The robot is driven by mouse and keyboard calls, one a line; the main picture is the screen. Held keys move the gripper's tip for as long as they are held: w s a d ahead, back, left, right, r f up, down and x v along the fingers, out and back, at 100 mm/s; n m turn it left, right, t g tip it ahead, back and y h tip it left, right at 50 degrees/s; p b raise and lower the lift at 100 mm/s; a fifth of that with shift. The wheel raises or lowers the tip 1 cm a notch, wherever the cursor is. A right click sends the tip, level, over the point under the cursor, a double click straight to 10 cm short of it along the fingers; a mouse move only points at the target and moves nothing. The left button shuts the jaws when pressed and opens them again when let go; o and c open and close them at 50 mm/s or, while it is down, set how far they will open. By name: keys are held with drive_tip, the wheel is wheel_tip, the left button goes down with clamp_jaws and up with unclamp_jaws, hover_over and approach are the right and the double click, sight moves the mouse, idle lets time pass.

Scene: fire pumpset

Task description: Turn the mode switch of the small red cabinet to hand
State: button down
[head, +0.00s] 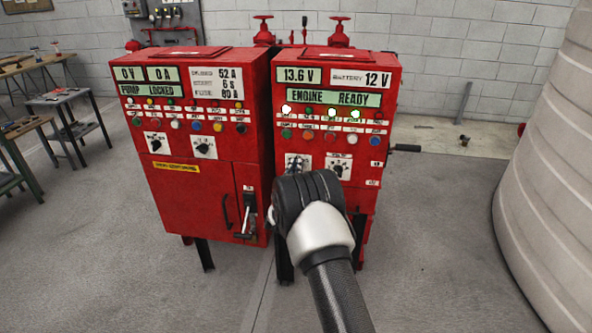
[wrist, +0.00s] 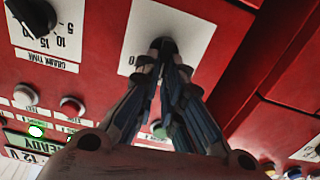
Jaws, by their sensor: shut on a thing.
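The small red cabinet (head: 337,110) stands on the right of two red cabinets, its display reading ENGINE READY. Low on its front are two white switch plates with black knobs. My gripper (wrist: 163,50) is at the left one, the mode switch (wrist: 162,43), with both fingertips closed around its dark knob. The bare plate (wrist: 178,18) shows around it in the wrist view. The fingers hide most of the knob, so I cannot tell its setting. In the head view the dark gripper body (head: 308,193) covers the area just below this plate (head: 291,159).
The crank time knob (wrist: 35,15) is beside the gripped switch. The larger red cabinet (head: 190,180) with a lever handle stands to the left. A big beige tank (head: 550,150) is at the right.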

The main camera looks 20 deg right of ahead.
drive_tip(key=shift+w+a+f+n+b, duration=0.1)
drive_tip(key=shift+a+n, duration=0.05)
drive_tip(key=shift+n, duration=1.15)
drive_tip(key=shift+w+a+f+n+b, duration=0.1)
drive_tip(key=shift+a+n, duration=0.05)
drive_tip(key=shift+n, duration=1.15)
drive_tip(key=shift+w+a+f+n+b, duration=0.1)
drive_tip(key=shift+a+n, duration=0.05)
drive_tip(key=shift+n, duration=1.15)
drive_tip(key=c, duration=1.7)
unclamp_jaws()
drive_tip(key=v, duration=1.2)
